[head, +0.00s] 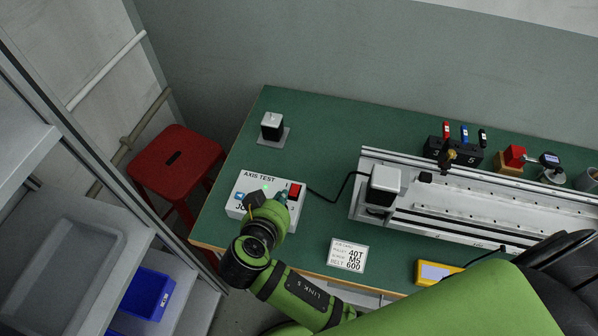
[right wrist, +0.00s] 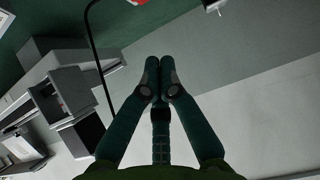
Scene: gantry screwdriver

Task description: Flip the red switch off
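A small green light (head: 265,187) glows on the box top. My right gripper (head: 282,198) is at the box, just left of the red switch, and hides part of the box's front. In the right wrist view its fingertips (right wrist: 158,72) are together with nothing between them. My left gripper is not in view.
A black cable runs from the box to the gantry motor (head: 384,183) and long rail (head: 470,203). A label card (head: 347,255) lies in front. A red stool (head: 173,166) and a shelf with a blue bin (head: 147,294) are left.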

